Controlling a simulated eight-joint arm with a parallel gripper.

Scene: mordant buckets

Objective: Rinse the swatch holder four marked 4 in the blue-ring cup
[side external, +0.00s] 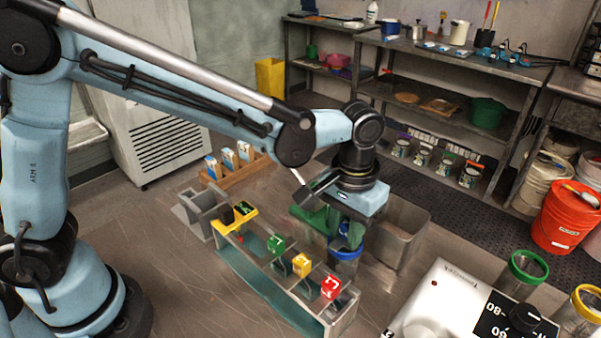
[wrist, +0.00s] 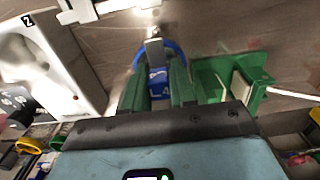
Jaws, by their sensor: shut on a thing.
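My gripper (wrist: 157,90) has green fingers, closed on the blue tag of swatch holder four (wrist: 158,86), which is partly hidden between them. A "4" shows on the tag in the wrist view. In the side view my gripper (side external: 343,222) is over the blue-ring cup (side external: 344,253), with the blue tag (side external: 352,234) low at the ring. In the wrist view the blue ring (wrist: 177,50) lies around and behind the tag. The holder's lower part is hidden, so I cannot tell how deep it sits.
A rack (side external: 228,250) with green, yellow and red tagged holders stands just left of the cup. A grey bin (side external: 408,222) is close on the right. A white appliance (side external: 440,300), a green-ring cup (side external: 528,266) and a yellow-ring cup (side external: 588,302) are farther right.

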